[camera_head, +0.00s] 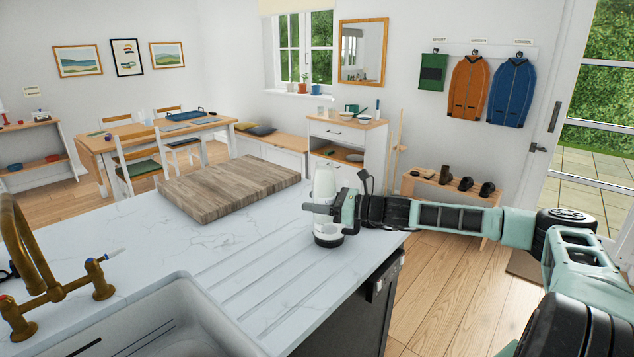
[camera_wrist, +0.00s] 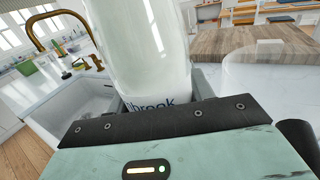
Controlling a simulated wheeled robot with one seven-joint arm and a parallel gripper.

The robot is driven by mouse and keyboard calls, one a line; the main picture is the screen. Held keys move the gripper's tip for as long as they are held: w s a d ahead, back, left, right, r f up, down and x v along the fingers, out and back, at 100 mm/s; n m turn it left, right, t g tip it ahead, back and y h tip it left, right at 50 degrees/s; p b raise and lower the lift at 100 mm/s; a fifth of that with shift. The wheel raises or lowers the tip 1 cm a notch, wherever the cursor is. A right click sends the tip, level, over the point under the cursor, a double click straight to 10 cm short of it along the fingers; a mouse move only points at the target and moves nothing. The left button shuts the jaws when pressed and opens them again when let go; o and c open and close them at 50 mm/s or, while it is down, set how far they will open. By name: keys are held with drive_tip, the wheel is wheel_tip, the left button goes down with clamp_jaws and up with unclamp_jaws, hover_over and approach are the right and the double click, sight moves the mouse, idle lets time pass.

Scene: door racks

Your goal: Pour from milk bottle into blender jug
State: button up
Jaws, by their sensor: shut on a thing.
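The milk bottle (camera_head: 324,181) is white and looks about upright over the worktop's right end. My gripper (camera_head: 322,208) is shut around it. In the wrist view the bottle (camera_wrist: 148,55) fills the middle between the jaws, with part of a blue label reading "brook"; its top is out of frame. Just below the gripper in the head view is a white body with a dark band (camera_head: 328,240), probably the blender's base. A clear rounded vessel (camera_wrist: 272,85), probably the blender jug, shows beside the bottle at right in the wrist view. Its opening cannot be made out.
The white marble worktop (camera_head: 240,240) has drain grooves and is mostly clear. A thick wooden board (camera_head: 230,187) lies at its back. A sink (camera_head: 170,320) with a brass tap (camera_head: 35,250) is at front left. The worktop's right edge is close to the gripper.

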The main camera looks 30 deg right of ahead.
sight(324, 193)
drive_tip(key=shift+d+r, duration=0.25)
drive_tip(key=shift+f+m+p, duration=0.15)
drive_tip(key=shift+m+p, duration=0.2)
drive_tip(key=shift+m, duration=0.05)
drive_tip(key=shift+s, duration=0.1)
drive_tip(key=shift+f+m+p, duration=0.35)
drive_tip(key=shift+m+p, duration=0.15)
drive_tip(key=shift+m, duration=0.3)
drive_tip(key=shift+f+m+p, duration=0.3)
drive_tip(key=shift+m+p, duration=0.2)
drive_tip(key=shift+m, duration=0.3)
drive_tip(key=shift+r+g, duration=0.1)
drive_tip(key=shift+g, duration=0.2)
drive_tip(key=shift+d+r+m+p, duration=0.1)
drive_tip(key=shift+r+m+p, duration=0.35)
drive_tip(key=shift+m+p, duration=0.4)
drive_tip(key=shift+r+m+p, duration=0.45)
drive_tip(key=shift+m+p, duration=0.3)
drive_tip(key=shift+p, duration=0.15)
drive_tip(key=shift+s+a+f+m+g+p, duration=0.1)
drive_tip(key=shift+s+a+m+g+p, duration=0.15)
drive_tip(key=shift+m+p, duration=0.4)
drive_tip(key=shift+s+a+f+m+g+p, duration=0.15)
drive_tip(key=shift+m+g+p, duration=0.15)
drive_tip(key=shift+m, duration=0.65)
idle(0.6)
